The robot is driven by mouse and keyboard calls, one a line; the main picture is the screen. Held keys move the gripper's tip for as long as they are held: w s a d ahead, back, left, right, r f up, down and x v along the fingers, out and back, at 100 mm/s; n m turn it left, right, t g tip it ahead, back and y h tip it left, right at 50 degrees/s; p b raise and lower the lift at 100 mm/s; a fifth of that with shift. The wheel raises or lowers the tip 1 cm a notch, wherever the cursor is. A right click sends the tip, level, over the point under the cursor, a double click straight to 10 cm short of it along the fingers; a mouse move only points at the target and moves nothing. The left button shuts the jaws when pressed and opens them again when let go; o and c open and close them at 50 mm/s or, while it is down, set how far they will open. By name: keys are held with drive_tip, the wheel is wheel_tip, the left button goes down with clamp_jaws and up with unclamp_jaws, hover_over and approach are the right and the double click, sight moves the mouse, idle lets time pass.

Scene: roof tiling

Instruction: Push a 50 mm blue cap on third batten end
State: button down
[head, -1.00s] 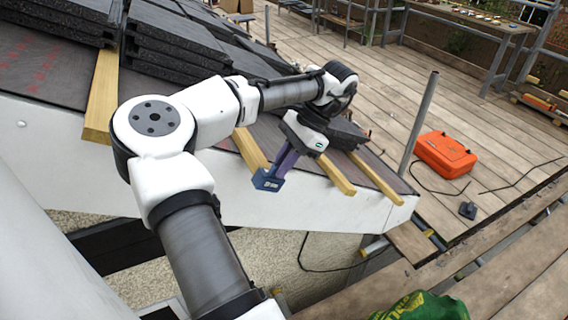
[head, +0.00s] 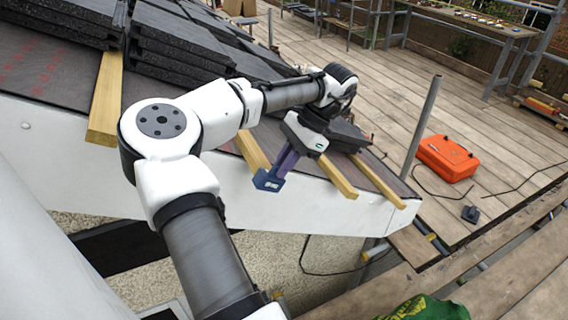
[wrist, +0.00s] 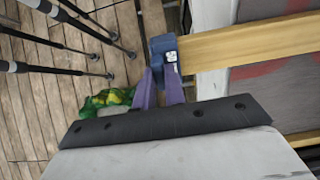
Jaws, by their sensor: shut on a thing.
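My gripper (head: 279,170) is shut on a blue cap (head: 268,181), held between its purple fingers. The cap is at the lower end of a wooden batten (head: 249,147), the second from the left in the head view. In the wrist view the cap (wrist: 165,54) meets the left end of the batten (wrist: 245,42), in line with it. The fingers (wrist: 163,86) come up to the cap from below. I cannot tell how far the cap sits over the batten end, which it hides.
Other battens (head: 105,95) (head: 338,178) (head: 379,181) run down the roof edge with bare ends. Dark tiles (head: 178,55) are stacked on the upper left. An orange case (head: 447,158) lies on the scaffold boards. A grey pole (head: 421,127) stands to the right.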

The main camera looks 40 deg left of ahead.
drive_tip(key=shift+w+a, duration=0.15)
drive_tip(key=shift+a, duration=0.1)
drive_tip(key=shift+w+a, duration=0.15)
drive_tip(key=shift+a, duration=0.1)
drive_tip(key=shift+w+a, duration=0.25)
drive_tip(key=shift+a, duration=0.2)
idle(1.3)
drive_tip(key=c, duration=1.4)
unclamp_jaws()
drive_tip(key=shift+r, duration=0.1)
drive_tip(key=shift+v, duration=2.95)
